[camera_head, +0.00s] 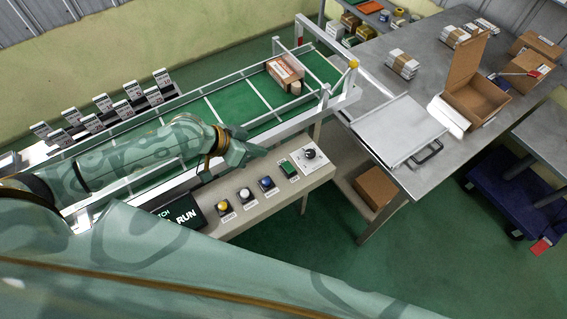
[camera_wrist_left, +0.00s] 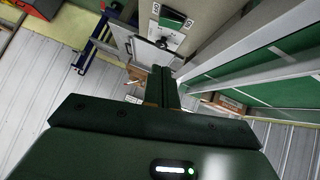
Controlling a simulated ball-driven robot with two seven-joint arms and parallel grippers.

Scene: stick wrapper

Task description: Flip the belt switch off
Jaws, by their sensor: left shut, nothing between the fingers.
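A beige control panel (camera_head: 262,190) runs along the near side of the green conveyor belt (camera_head: 235,106). At its right end are a green rocker-like switch (camera_head: 288,168) on a white plate and a dark knob (camera_head: 309,154) on another plate. In the left wrist view the green switch (camera_wrist_left: 172,17) shows at the top, beyond the fingers. My left gripper (camera_head: 262,152) is shut and empty, just left of the green switch and apart from it. Its closed fingers (camera_wrist_left: 161,78) also show in the left wrist view. My right gripper is not in view.
A display (camera_head: 184,212) reads RUN, beside yellow (camera_head: 223,208), white (camera_head: 245,195) and blue (camera_head: 266,184) buttons. A carton (camera_head: 286,72) lies on the belt. A steel table (camera_head: 420,90) with an open box (camera_head: 474,92) stands at the right.

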